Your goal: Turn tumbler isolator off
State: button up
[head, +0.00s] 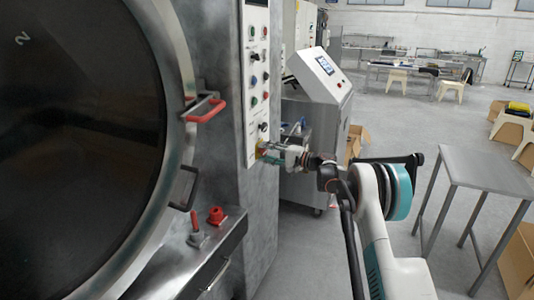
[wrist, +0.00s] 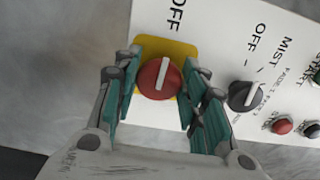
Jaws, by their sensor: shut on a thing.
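The tumbler isolator is a round red knob (wrist: 158,82) with a white pointer line, on a yellow plate (wrist: 176,50) at the end of a white control panel. The white line runs nearly upright in the wrist view, its upper end toward the printed word OFF. My gripper (wrist: 167,78) has its green-padded fingers on both sides of the red knob and is shut on it. In the head view, my gripper (head: 267,151) is at the panel's lower end, where the fingers mostly hide the knob and a little yellow plate shows.
A black selector (wrist: 245,96) marked MIST sits right of the knob, with a small red button (wrist: 282,126) beyond. The white panel (head: 256,70) is on a steel column beside the large round door (head: 75,130). A steel console (head: 322,85) stands behind my gripper.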

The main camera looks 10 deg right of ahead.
jog(key=shift+f, duration=0.1)
dwell(0.4)
jog(key=o, duration=1)
jog(key=v, duration=1.2)
jog(key=shift+a, duration=0.1)
